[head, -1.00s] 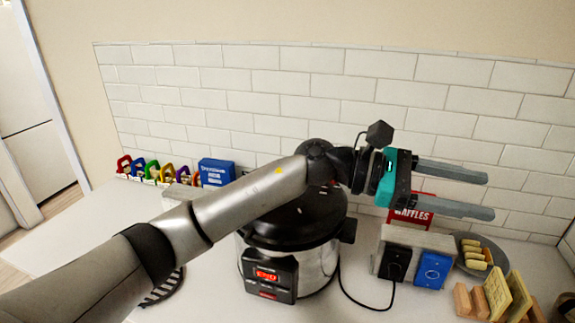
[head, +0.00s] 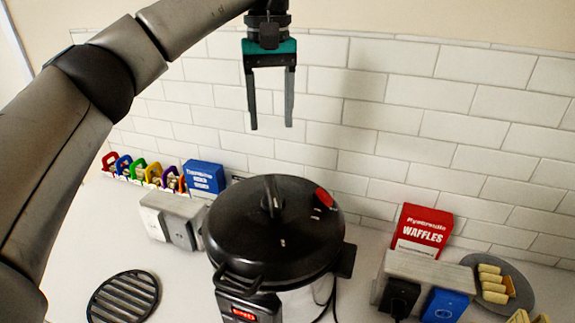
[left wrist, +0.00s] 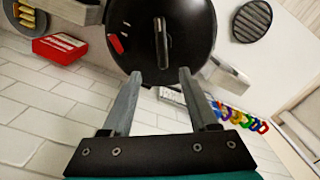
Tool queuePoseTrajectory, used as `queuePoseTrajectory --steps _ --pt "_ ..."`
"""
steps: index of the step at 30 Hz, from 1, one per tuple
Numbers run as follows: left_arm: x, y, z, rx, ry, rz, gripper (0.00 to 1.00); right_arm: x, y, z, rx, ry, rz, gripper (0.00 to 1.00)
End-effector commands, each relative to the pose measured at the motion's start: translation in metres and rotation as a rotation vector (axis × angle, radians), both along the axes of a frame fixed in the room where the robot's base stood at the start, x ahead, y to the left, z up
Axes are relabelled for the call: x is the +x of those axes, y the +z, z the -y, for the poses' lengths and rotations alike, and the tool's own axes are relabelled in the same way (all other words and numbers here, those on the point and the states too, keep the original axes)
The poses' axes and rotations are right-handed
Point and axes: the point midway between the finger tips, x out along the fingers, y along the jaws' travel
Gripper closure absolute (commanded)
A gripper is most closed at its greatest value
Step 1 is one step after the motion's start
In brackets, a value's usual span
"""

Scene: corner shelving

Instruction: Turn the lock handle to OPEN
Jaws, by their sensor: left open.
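A black pressure cooker (head: 275,240) stands on the counter with its round lid on. An upright black handle (head: 272,197) is at the lid's middle, and a red piece (head: 324,197) is near the lid's right edge. I cannot read any lock marking. In the left wrist view the handle (left wrist: 161,45) lies beyond the fingertips, roughly in line with the gap, with the red piece (left wrist: 116,43) to its left. My left gripper (head: 271,126) is open and empty, fingers pointing down, above the lid and apart from it. My right gripper is not in view.
A black trivet (head: 124,297) lies left of the cooker. Coloured clips (head: 147,172) and a blue box (head: 204,176) stand behind it. A grey outlet block (head: 430,270), a red waffle box (head: 424,230) and a plate (head: 515,285) are on the right. The tiled wall is behind.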

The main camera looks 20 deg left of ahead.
Motion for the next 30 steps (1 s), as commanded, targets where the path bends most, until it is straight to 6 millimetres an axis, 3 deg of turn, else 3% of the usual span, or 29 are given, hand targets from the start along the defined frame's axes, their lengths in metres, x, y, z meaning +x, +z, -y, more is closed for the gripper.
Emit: queuePoseTrajectory --steps 3,9,12,24,30 --pt "-0.001 0.001 -0.003 0.007 0.001 -0.001 0.40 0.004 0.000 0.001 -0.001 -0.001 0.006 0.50" --pt "-0.001 -0.014 -0.002 0.006 -0.001 -0.005 0.40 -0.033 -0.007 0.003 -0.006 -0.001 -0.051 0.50" --pt "-0.002 -0.029 -0.002 0.006 -0.001 -0.005 0.40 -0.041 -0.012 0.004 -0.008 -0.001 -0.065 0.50" --pt "-0.003 -0.113 -0.003 0.007 0.000 -0.006 0.40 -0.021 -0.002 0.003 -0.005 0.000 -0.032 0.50" --pt "-0.002 -0.140 -0.003 0.007 0.001 -0.004 0.40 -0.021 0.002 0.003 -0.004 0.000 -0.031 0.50"
